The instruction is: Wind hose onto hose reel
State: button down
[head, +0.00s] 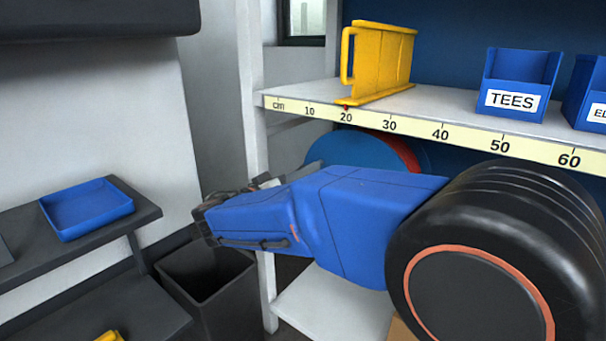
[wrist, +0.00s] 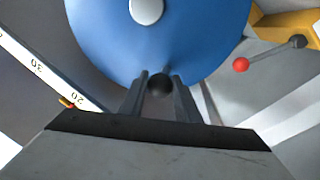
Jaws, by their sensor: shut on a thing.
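The hose reel (head: 345,150) shows partly in the head view, under the shelf and behind my arm. It has a blue front disc, a red band behind it and a darker blue part at the back. In the wrist view its blue disc (wrist: 190,50) fills the top middle, with a pale round hub (wrist: 146,10). A dark round knob (wrist: 160,84) is at the disc's lower edge. My gripper (wrist: 159,82) is shut on this knob, one finger on each side. My arm hides the reel's lower part in the head view. I cannot make out a loose hose.
The shelf edge carries a cm scale (head: 390,124). On it stand a yellow frame (head: 385,60) and a blue TEES bin (head: 520,80). A dark open bin (head: 205,280) and a blue tray (head: 87,207) are at left. A red-knobbed lever (wrist: 241,64) is right of the reel.

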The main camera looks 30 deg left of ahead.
jog(key=shift+d, duration=0.1)
jog(key=c, duration=1.3)
grip_release()
jog(key=shift+c, duration=0.2)
jog(key=v, duration=1.7)
jog(key=shift+s, duration=0.2)
